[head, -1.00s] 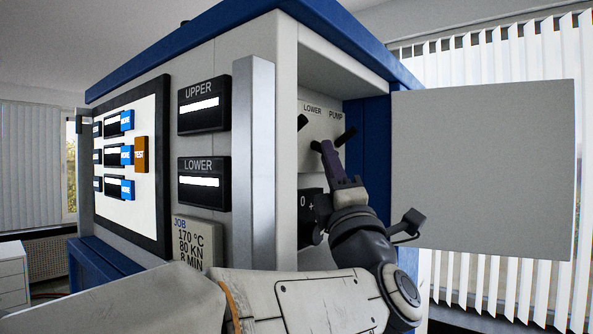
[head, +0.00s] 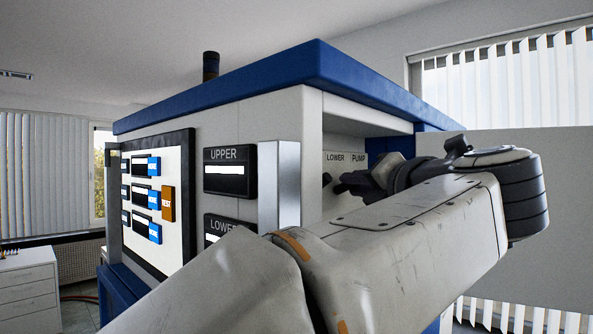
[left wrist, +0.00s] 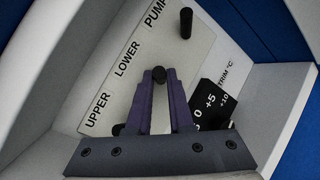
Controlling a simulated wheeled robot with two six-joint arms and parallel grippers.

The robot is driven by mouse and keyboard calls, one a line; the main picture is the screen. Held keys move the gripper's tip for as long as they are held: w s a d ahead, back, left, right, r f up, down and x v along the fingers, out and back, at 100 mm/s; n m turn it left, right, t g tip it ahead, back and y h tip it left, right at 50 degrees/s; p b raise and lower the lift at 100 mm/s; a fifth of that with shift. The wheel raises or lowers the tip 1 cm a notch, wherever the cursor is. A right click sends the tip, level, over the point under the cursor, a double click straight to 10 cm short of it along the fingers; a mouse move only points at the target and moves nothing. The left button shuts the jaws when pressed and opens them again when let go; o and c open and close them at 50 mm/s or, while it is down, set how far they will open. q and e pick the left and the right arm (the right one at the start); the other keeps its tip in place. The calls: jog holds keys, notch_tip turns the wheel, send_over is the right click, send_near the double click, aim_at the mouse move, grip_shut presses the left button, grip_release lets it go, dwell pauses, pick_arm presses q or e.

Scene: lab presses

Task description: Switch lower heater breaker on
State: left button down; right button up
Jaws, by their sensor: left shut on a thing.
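The breaker panel (left wrist: 95,108) fills the left wrist view, with the labels UPPER, LOWER and PUMP. My left gripper (left wrist: 159,75) has its purple fingers together around the black lower heater breaker lever (left wrist: 159,73), whose end shows between the fingertips. The pump lever (left wrist: 186,22) stands clear further up. The upper lever (left wrist: 118,129) is partly hidden behind the gripper. In the head view my left gripper (head: 345,186) reaches into the recess, close to a dark lever (head: 326,178); my wrist hides much of the panel. My right gripper is not in view.
The recess walls (left wrist: 285,95) stand close around the gripper. A black trim dial plate (left wrist: 212,103) lies beside it. The open door (head: 505,160) is on the right. The press front (head: 250,120) carries displays and a vertical silver bar (head: 289,185).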

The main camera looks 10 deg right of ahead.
pick_arm(q)
jog(key=shift+w+a+r+n+g+p, duration=0.15)
jog(key=shift+r+n+g+p, duration=0.3)
jog(key=shift+g+p, duration=0.45)
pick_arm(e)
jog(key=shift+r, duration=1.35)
pick_arm(q)
jog(key=c, duration=1.1)
grip_release()
jog(key=shift+b+v, duration=1.15)
jog(key=shift+v, duration=4.05)
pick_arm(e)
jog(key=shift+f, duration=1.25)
